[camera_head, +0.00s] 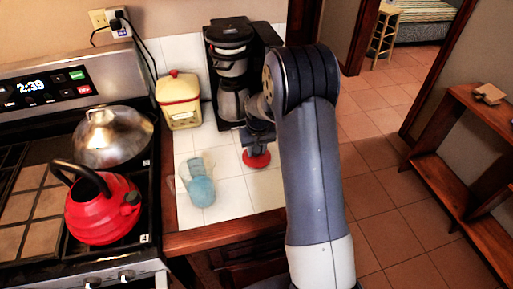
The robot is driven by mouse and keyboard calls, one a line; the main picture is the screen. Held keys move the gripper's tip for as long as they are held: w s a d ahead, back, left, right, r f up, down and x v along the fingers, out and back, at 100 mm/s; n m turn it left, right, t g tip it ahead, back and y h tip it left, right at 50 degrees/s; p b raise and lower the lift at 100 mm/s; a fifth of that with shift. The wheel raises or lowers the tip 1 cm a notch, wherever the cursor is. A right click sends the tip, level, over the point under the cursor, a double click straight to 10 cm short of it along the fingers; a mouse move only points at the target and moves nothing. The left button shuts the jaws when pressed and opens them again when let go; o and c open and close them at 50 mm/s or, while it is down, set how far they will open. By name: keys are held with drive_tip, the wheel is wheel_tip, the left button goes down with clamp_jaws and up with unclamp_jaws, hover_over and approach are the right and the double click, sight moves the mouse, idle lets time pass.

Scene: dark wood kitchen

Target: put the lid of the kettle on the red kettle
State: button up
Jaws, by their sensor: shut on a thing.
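The red kettle (103,214) stands upright on the front right of the stove, with its dark handle arching over its top. Its top opening looks uncovered, though the handle partly hides it. My gripper (258,143) is over the white tiled counter, to the right of the kettle and well apart from it. It is shut on the red lid (257,160), which is just below it, close to the counter. I cannot tell whether the lid touches the tiles. The fingers are small and partly hidden by my arm.
A silver domed pot (112,137) stands behind the kettle. A yellow canister (179,100) with a red top and a black coffee maker (231,70) stand behind.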

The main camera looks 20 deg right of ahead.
drive_tip(key=shift+f, duration=0.15)
drive_tip(key=o, duration=1.1)
drive_tip(key=shift+c, duration=0.2)
